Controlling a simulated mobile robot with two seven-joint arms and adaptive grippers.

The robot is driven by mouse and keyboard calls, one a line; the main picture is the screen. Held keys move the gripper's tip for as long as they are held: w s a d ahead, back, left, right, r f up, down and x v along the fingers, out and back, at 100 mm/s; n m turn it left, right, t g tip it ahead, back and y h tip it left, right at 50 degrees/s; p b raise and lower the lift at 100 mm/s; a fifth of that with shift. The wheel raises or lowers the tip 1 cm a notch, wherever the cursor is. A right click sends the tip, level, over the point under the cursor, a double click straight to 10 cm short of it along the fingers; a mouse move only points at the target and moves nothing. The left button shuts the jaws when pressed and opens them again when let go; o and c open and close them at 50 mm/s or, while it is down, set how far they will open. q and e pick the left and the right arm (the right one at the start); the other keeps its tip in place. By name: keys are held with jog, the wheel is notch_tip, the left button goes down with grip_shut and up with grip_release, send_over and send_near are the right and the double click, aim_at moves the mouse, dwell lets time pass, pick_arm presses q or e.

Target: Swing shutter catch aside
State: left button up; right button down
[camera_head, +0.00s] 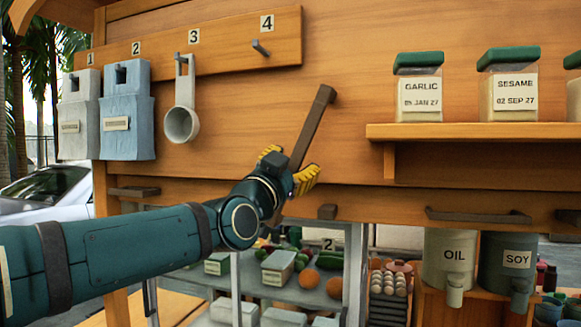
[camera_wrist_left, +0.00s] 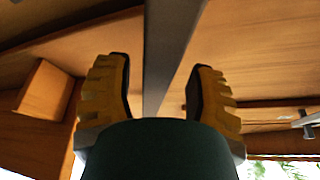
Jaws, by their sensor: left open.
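The shutter catch (camera_head: 312,125) is a dark brown bar on the wooden wall, tilted with its upper end leaning right. My left gripper (camera_head: 290,172) is at its lower part, with yellow ridged fingers on either side of the bar. In the left wrist view the catch (camera_wrist_left: 170,50) runs between the two open fingers (camera_wrist_left: 160,92), with a visible gap on both sides. The arm hides the catch's lower end in the head view. My right gripper is not in view.
A shelf (camera_head: 470,131) holds garlic (camera_head: 418,92) and sesame (camera_head: 508,90) jars. A white ladle (camera_head: 182,122) and cloth pouches hang at left. A dark handle (camera_head: 478,216) is lower right. The wall above the gripper is clear.

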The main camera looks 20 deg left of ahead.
pick_arm(q)
jog(key=v, duration=1.2)
jog(key=w+d+f+n+g, duration=0.1)
jog(key=w+d+f+g, duration=0.2)
jog(key=f, duration=0.7)
jog(key=w+f+n+g, duration=0.1)
jog(key=w+f+g, duration=0.1)
jog(key=w+f, duration=0.55)
notch_tip(320, 180, down, 24)
jog(key=s+d+n+g, duration=0.2)
jog(key=d+n+g, duration=0.1)
jog(key=g, duration=0.2)
jog(key=s+d+f+n+g, duration=0.1)
jog(key=s+f+g, duration=0.4)
jog(key=s+f, duration=0.5)
jog(key=s+d+f+n+g, duration=0.2)
jog(key=s+f+g, duration=0.3)
jog(key=s+f, duration=0.6)
notch_tip(320, 180, down, 8)
jog(key=shift+n+y, duration=0.4)
jog(key=shift+n, duration=0.3)
jog(key=shift+d, duration=0.1)
